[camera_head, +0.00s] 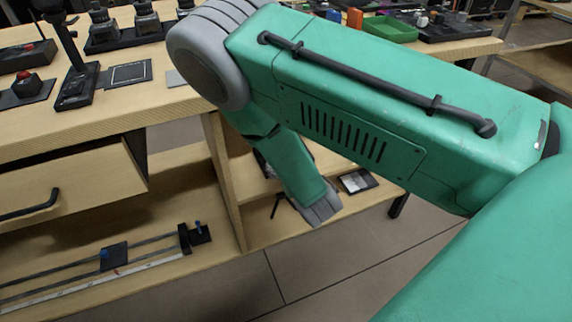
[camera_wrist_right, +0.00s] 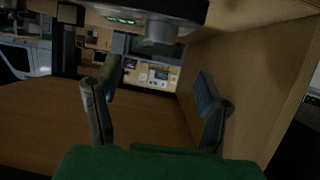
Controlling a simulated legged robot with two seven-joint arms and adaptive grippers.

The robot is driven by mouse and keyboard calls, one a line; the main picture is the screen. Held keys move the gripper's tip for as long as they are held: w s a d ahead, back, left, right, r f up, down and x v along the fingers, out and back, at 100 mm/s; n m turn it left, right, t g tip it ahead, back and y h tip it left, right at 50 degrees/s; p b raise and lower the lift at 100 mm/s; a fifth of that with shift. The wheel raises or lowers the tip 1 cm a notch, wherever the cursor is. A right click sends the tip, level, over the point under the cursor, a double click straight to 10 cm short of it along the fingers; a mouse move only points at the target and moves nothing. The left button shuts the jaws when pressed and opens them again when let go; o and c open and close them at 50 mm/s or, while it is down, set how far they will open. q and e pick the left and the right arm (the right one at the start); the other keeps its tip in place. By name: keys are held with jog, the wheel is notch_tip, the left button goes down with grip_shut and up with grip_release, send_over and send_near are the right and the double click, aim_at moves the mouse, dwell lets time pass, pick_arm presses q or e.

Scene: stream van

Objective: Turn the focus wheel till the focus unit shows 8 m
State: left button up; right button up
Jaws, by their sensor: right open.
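A dark unit with a small lit green display (camera_wrist_right: 125,19), likely the focus unit, shows at the top of the right wrist view. Its reading is too small to make out. A grey round knob (camera_wrist_right: 158,30), likely the focus wheel, sits on its lower side. My right gripper (camera_wrist_right: 158,82) is open and empty, its two fingers apart. The knob lies ahead of and above the gap between them, not touching either finger. In the head view my right arm bends down past the bench edge, and its gripper is not clearly visible there. My left gripper is not in view.
A wooden panel (camera_wrist_right: 250,85) stands close to the right finger. In the head view, a wooden bench (camera_head: 165,105) has an open drawer (camera_head: 75,195). A rail slider (camera_head: 110,257) lies on the lower shelf at left. A small dark flat device (camera_head: 357,181) lies beside my forearm.

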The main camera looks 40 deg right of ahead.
jog(key=shift+s, duration=0.1)
dwell(0.3)
jog(key=s+a+f+n+g+y+p, duration=0.1)
jog(key=s+g, duration=0.3)
jog(key=s, duration=0.5)
jog(key=s+a+n+g+y+p, duration=0.1)
jog(key=s+a+g+p, duration=0.2)
jog(key=s, duration=0.7)
jog(key=s+a+f+n+g+y+p, duration=0.1)
jog(key=s+g, duration=0.4)
jog(key=s, duration=0.5)
jog(key=shift+a+f+n+y+p, duration=0.3)
jog(key=shift+a+n+y+p, duration=0.25)
jog(key=shift+p, duration=0.4)
jog(key=shift+w+d, duration=0.1)
jog(key=shift+f, duration=0.1)
